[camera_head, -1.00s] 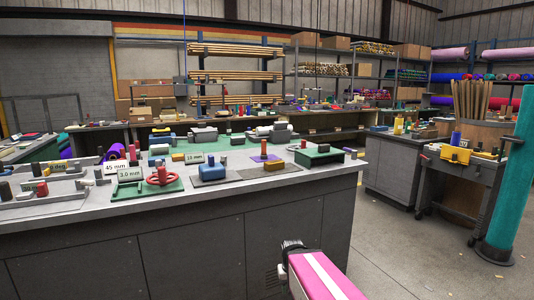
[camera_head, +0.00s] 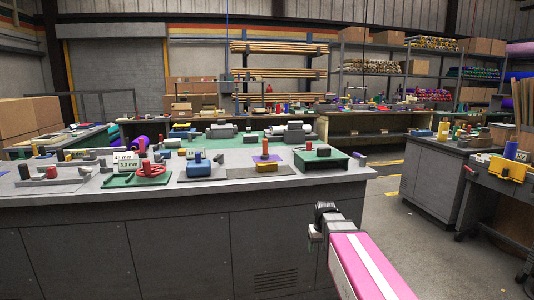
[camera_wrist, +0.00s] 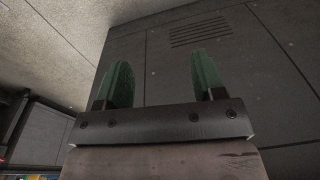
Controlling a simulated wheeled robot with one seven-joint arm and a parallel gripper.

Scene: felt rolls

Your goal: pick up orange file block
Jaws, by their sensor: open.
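No block is plainly recognisable as the orange file block. A small yellow-orange block (camera_head: 266,168) lies near the front edge of the grey workbench (camera_head: 232,188), in front of a purple mat, and is too small to identify surely. My gripper (camera_head: 322,224) is below the benchtop level, in front of the bench's dark cabinet side, away from the items on top. In the wrist view my gripper (camera_wrist: 160,64) shows two green fingers spread apart with nothing between them.
The cabinet front (camera_head: 130,250) faces my arm. On the bench stand a green tray with a red ring (camera_head: 152,170), a blue block (camera_head: 197,163) and a green stand (camera_head: 320,158). A cart with a yellow bin (camera_head: 508,168) stands right. Floor between is open.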

